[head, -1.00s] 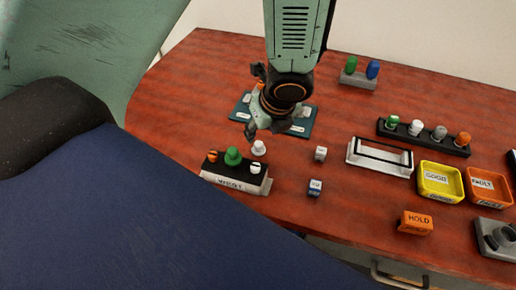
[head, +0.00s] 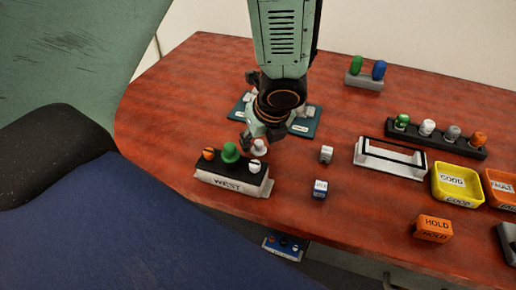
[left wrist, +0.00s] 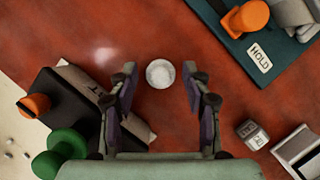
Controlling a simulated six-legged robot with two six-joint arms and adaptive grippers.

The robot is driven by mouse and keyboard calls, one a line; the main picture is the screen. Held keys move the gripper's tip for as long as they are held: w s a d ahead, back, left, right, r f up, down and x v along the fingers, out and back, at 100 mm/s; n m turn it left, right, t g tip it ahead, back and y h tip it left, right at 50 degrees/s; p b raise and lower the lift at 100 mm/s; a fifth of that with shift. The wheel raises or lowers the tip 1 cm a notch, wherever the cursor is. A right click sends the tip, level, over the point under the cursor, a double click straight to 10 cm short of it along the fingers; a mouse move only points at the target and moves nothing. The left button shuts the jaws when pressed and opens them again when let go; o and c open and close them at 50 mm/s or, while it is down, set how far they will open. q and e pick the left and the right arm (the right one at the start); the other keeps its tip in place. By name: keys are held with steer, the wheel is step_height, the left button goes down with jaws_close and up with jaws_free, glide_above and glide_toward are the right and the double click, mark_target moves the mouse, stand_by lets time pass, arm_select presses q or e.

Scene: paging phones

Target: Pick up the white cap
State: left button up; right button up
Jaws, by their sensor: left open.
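The white cap (head: 260,146) stands on the red-brown table just behind the black WEST block (head: 229,172). It shows as a pale round top (left wrist: 160,73) in the left wrist view. My left gripper (head: 262,136) is open and points down over the cap. In the left wrist view the cap appears between its two spread fingers, with a gap on each side. I cannot tell the exact height of the fingertips. My right gripper is not in view.
The WEST block carries an orange, a green (head: 230,152) and a white knob, close beside my left fingers. A teal mat (head: 307,125) lies behind.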

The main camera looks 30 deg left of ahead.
arm_select(q)
steer(key=shift+w+d, duration=0.1)
steer(key=shift+c, duration=1)
steer(key=shift+s+d+r, duration=0.15)
steer(key=shift+s+r, duration=0.05)
steer(key=c, duration=0.6)
steer(key=shift+f, duration=0.1)
steer(key=shift+c, duration=0.7)
